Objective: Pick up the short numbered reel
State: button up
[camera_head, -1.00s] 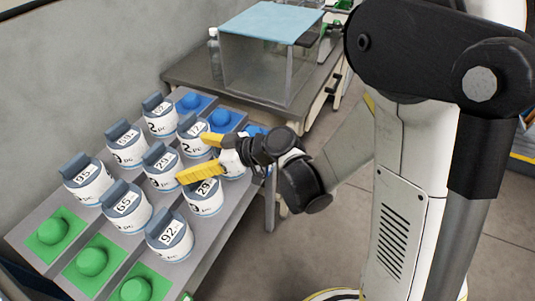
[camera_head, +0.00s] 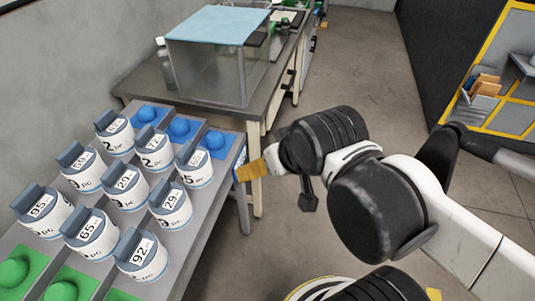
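Several white numbered reels with grey-blue tops stand upright in rows on the grey rack; I cannot tell which one the task calls short. The front row has reel 95 (camera_head: 43,213), reel 65 (camera_head: 90,234) and reel 92 (camera_head: 141,256). Behind are reel 69 (camera_head: 82,168), a reel 29 (camera_head: 126,188) and another reel 29 (camera_head: 170,206). The back row ends at the right with a partly readable reel (camera_head: 194,166). My gripper (camera_head: 250,170) is right of the rack, beyond its right edge, apart from the reels. One yellow finger shows clearly; its opening is unclear. No reel shows in it.
Blue knobs (camera_head: 180,129) line the rack's back end, and green knobs (camera_head: 13,272) line the front. A clear tank (camera_head: 205,70) with a blue lid stands on the bench behind, beside a bottle (camera_head: 163,58). Open floor (camera_head: 350,60) lies to the right.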

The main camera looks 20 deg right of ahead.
aim_at(139, 253)
jog(key=j+u, duration=0.1)
jog(key=u, duration=0.3)
jog(key=k+j+u, duration=0.1)
jog(key=u, duration=0.25)
jog(key=j+u, duration=0.15)
jog(key=u, duration=0.25)
